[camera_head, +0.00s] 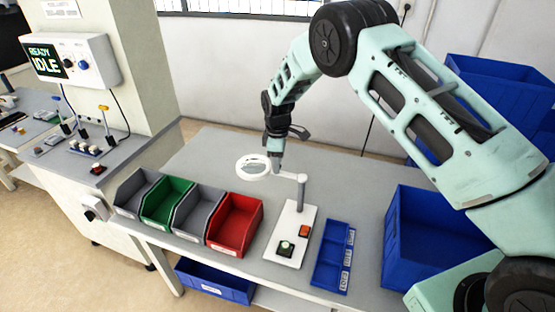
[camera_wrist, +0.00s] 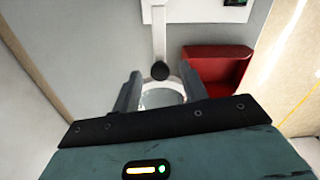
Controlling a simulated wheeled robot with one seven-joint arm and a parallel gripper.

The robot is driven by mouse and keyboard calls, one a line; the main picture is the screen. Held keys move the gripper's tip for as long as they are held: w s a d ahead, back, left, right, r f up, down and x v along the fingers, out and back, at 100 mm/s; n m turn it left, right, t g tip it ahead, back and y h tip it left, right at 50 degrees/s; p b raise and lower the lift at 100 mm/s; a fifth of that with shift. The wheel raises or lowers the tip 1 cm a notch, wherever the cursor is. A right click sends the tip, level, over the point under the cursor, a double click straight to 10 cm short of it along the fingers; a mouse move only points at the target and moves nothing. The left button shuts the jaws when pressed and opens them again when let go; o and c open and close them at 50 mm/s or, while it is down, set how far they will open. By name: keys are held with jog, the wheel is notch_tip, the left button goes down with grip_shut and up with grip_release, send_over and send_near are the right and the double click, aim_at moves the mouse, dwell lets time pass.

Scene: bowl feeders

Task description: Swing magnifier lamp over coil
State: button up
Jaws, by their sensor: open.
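The magnifier lamp has a white ring head (camera_head: 253,166) on a short arm from a grey post (camera_head: 301,193), which stands on a white base plate (camera_head: 291,222). Its ring points left, away from the plate. On the plate sit a dark block with a pale green top (camera_head: 286,248), perhaps the coil, and a red block (camera_head: 304,231). My gripper (camera_head: 276,165) is at the ring's right rear side. In the wrist view my open gripper (camera_wrist: 160,74) has its fingers on either side of the lamp ring (camera_wrist: 164,99); contact cannot be told.
Grey, green and red bins (camera_head: 235,223) stand left of the lamp. A blue divided tray (camera_head: 332,255) lies right of the plate, with a large blue crate (camera_head: 432,235) beyond. A control box (camera_head: 72,59) at left reads "READY IDLE". The bench behind the lamp is clear.

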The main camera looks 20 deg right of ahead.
grip_shut()
jog(key=shift+s+a, duration=0.1)
jog(key=s+d+n, duration=0.2)
jog(key=s+n, duration=0.9)
jog(key=n, duration=0.7)
jog(key=shift+s, duration=0.35)
jog(key=shift+d, duration=0.1)
dwell(0.4)
